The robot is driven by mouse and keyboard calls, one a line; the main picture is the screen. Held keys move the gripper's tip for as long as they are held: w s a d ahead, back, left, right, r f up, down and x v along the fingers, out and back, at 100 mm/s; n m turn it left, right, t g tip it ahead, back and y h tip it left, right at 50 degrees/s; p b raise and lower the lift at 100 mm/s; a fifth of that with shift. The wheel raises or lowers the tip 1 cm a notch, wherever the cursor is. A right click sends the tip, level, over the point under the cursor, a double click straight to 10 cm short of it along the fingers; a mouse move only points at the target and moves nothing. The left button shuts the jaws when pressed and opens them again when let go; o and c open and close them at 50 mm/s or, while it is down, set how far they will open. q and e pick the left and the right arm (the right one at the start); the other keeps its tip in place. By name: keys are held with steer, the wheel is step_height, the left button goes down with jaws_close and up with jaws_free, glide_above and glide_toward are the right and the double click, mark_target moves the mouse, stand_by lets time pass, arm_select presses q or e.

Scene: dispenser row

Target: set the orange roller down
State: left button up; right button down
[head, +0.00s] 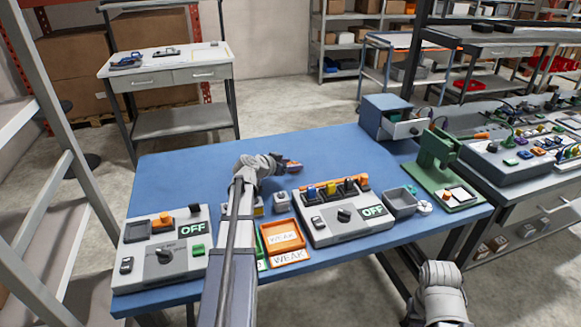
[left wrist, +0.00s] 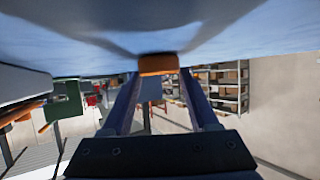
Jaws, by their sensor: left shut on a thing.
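My left gripper (head: 288,164) reaches over the middle of the blue table (head: 330,150) and is shut on the orange roller (head: 294,167). In the left wrist view the roller (left wrist: 158,64) sits between the two fingertips (left wrist: 160,80). The table surface (left wrist: 200,25) fills the top of that picture, close to the roller. I cannot tell whether the roller touches it. In the head view only a small part of the roller shows past the fingers. Part of my right arm shows at the lower right, but its gripper does not.
Control boxes reading OFF stand at the table's left (head: 191,262) and centre right (head: 318,230). An orange tray marked WEAK (head: 284,257) lies between them. A grey bin (head: 400,205), a green press (head: 432,160) and a blue drawer box (head: 383,112) stand right. The table's back is clear.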

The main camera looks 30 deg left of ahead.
arm_select(q)
steer(key=shift+f, duration=0.1)
steer(key=o, duration=1.4)
steer(key=shift+c, duration=0.2)
steer(key=shift+s+r, duration=0.1)
steer(key=shift+r, duration=0.2)
steer(key=p+v, duration=0.5)
steer(key=v, duration=0.5)
steer(key=shift+s+r, duration=0.1)
steer(key=shift+s, duration=0.05)
steer(key=shift+o, duration=0.3)
steer(key=shift+s+a+r, duration=0.1)
steer(key=shift+s+r, duration=0.1)
steer(key=shift+s, duration=0.4)
